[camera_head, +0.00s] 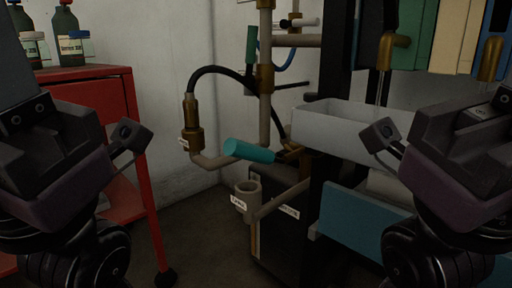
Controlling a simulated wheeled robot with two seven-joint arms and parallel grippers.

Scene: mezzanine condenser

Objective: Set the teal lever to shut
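The teal lever (250,151) has a thick teal handle that sticks out to the left from a brass valve body (289,155). It is near the middle of the view, in front of the pale pipe and left of the grey trough. The handle lies close to level, tilted slightly. My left gripper (128,139) is at the left, well apart from the lever. Neither visibly holds anything. Their finger gaps do not show clearly.
A red cart (90,73) with bottles stands at the left. A labelled grey cup (246,198) is below the lever. A grey trough (340,122) and a dark post are to its right. A green handle (251,44) sits higher on the pipework. Open floor lies between cart and pipes.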

